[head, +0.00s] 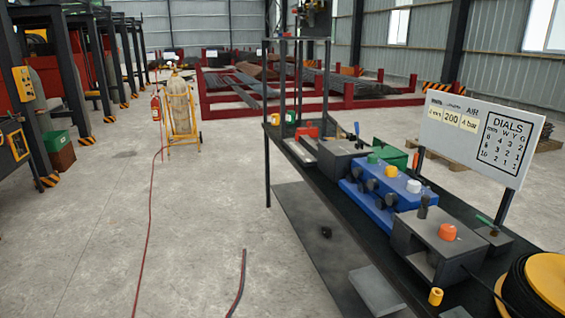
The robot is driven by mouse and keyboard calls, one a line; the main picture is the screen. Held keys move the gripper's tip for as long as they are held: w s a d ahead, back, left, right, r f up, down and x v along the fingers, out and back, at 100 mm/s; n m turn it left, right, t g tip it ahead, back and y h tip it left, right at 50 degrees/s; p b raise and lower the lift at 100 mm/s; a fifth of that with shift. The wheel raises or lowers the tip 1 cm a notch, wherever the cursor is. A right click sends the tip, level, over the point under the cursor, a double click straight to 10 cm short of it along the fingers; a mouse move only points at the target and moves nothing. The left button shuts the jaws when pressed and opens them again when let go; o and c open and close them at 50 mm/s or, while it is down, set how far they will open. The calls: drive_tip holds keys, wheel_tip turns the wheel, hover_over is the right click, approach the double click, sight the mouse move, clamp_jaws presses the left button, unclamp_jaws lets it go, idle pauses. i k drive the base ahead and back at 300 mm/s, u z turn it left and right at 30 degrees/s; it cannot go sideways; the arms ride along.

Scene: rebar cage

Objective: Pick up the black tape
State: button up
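No roll is clearly readable as the black tape in the head view. A small dark object (325,232) lies on the dark lower shelf (312,262) under the workbench; it is too small to tell whether it is tape. Small coloured pieces (290,117), green, white and yellow, sit at the far end of the bench top. My gripper is not in view.
The long dark bench (468,205) carries a blue box with knobs (382,195), a grey box with an orange knob (440,240) and a yellow reel (548,280). A sign (482,138) stands behind. A red hose (151,215) crosses the open floor at left.

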sight(326, 231)
drive_tip(key=u, duration=0.3)
drive_tip(key=i, duration=1.6)
drive_tip(key=u, duration=0.2)
drive_tip(key=i, duration=2.1)
